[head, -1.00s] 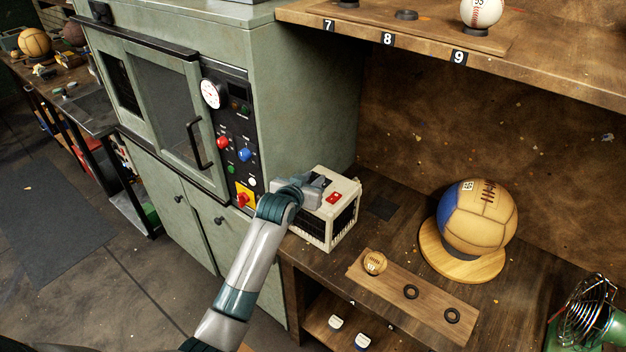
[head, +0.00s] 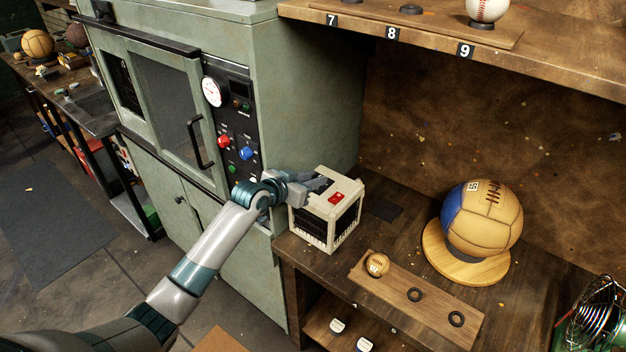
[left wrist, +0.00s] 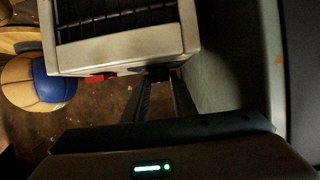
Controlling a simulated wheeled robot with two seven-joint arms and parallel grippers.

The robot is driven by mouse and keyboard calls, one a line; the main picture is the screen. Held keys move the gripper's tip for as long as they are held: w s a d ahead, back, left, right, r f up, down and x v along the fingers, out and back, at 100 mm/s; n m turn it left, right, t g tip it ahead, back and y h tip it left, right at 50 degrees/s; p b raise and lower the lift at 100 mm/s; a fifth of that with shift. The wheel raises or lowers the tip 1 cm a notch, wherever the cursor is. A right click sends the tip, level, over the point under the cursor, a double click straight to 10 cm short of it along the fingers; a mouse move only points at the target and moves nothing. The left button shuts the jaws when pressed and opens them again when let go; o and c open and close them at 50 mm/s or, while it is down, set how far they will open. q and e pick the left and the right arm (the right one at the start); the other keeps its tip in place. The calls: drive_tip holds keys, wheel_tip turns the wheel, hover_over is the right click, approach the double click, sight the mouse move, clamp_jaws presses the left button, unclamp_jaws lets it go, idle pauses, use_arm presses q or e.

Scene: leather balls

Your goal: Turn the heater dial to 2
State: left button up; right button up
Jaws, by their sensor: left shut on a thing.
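The heater is a cream box with dark grilles (head: 335,228), standing on the wooden bench beside the green cabinet. A red switch (head: 337,197) sits on its top. My left gripper (head: 319,183) is at the top of the heater, on the cabinet side. In the left wrist view the heater (left wrist: 120,46) fills the upper middle, and the left gripper's fingers (left wrist: 162,82) close on a small dark dial (left wrist: 160,73) at its edge. The dial's marks and pointer cannot be read; in the head view the gripper hides it. My right gripper is not in view.
The green cabinet (head: 300,100) with its control panel (head: 232,120) stands close on the left. A wooden shelf (head: 560,75) overhangs the bench. A large ball (head: 485,222) on a round stand, a small ball (head: 377,264) on a board and a green fan (head: 592,325) are to the right.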

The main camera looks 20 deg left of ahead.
use_arm(q)
drive_tip(key=o, duration=1)
drive_tip(key=shift+s+a+r, duration=0.15)
drive_tip(key=shift+s+a, duration=0.05)
drive_tip(key=shift+s, duration=0.25)
drive_tip(key=b+v, duration=0.5)
drive_tip(key=v, duration=1.1)
drive_tip(key=shift+s+r+b, duration=0.15)
drive_tip(key=shift+r+b, duration=0.05)
drive_tip(key=shift+b, duration=0.15)
drive_tip(key=shift+o, duration=0.2)
